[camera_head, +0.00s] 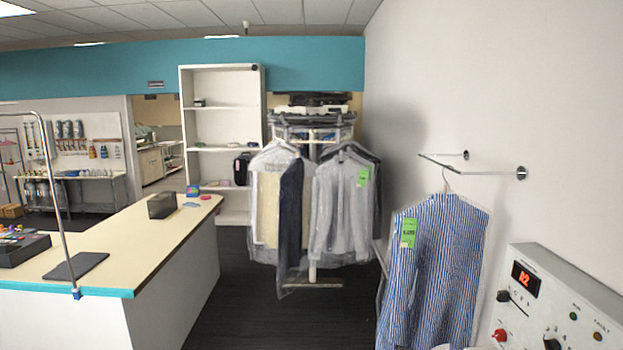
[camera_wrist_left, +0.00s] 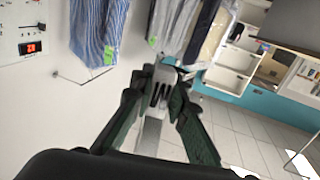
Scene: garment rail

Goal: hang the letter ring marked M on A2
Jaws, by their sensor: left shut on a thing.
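My left gripper (camera_wrist_left: 165,78) shows only in the left wrist view, where the scene appears upside down. Its dark green fingers are shut on a pale, whitish piece with a dark letter M, the letter ring (camera_wrist_left: 160,95). The fingers hide part of the ring. The red display (camera_head: 525,279) on the control panel at the right of the head view appears to read A2. The garment rack (camera_head: 314,262) in the back carries bagged clothes; I cannot make out an A2 mark on it. My right gripper is not in view.
A striped shirt (camera_head: 436,270) with a green tag hangs from a wall rail (camera_head: 490,173), left of the control panel (camera_head: 585,305). A counter (camera_head: 135,245) with a small dark box (camera_head: 161,205) stands at the left. Dark floor between counter and shirt is clear.

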